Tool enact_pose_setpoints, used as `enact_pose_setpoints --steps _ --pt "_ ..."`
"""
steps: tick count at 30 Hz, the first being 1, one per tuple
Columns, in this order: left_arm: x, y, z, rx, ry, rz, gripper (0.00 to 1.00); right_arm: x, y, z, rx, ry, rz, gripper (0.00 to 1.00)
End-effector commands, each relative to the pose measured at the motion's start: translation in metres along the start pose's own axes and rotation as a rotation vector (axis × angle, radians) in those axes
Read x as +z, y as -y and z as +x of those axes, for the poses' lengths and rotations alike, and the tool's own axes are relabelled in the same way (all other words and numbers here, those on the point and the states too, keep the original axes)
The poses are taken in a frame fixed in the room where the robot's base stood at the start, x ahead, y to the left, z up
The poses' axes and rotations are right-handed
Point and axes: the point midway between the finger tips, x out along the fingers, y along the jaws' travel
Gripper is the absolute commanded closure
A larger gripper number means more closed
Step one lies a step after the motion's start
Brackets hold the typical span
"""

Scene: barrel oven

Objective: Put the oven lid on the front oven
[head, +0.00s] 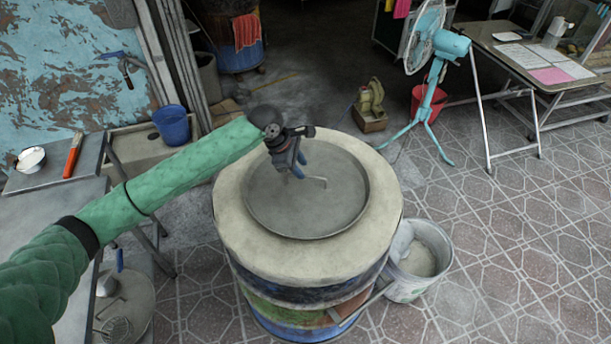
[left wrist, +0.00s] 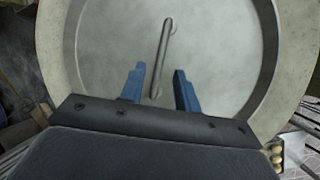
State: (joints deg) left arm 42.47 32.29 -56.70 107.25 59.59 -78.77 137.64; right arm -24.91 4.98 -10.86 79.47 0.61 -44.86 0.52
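The round grey oven lid (head: 300,205) lies flat within the pale top rim (head: 245,245) of the front barrel oven (head: 300,300). Its thin bar handle (head: 318,182) stands near the middle of the lid. My left gripper (head: 293,173) is over the lid, close to the handle. In the left wrist view its blue fingers (left wrist: 159,72) are apart, one on each side of the handle's near end (left wrist: 156,92). Whether they touch the handle or lid cannot be told. The lid (left wrist: 215,50) and handle show no grip on them. My right gripper is not in view.
A white bucket (head: 432,255) stands against the oven's right side. A grey table (head: 40,215) is at the left, with a blue bucket (head: 171,124) behind it. A teal fan (head: 437,90) and folding table (head: 540,70) stand back right. Tiled floor at right is clear.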

Motion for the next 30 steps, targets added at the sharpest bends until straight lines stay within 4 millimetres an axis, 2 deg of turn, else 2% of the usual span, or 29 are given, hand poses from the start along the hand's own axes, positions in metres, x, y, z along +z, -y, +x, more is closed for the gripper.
enact_pose_setpoints --steps 6,12,30 --pt "0.000 0.000 -0.037 0.002 0.001 0.001 0.68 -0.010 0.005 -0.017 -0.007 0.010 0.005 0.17" --pt "0.000 0.000 -0.056 0.001 0.000 0.000 0.68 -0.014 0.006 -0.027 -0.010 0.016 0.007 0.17" --pt "0.000 0.000 -0.060 -0.001 0.000 0.000 0.68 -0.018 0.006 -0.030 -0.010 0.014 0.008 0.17"
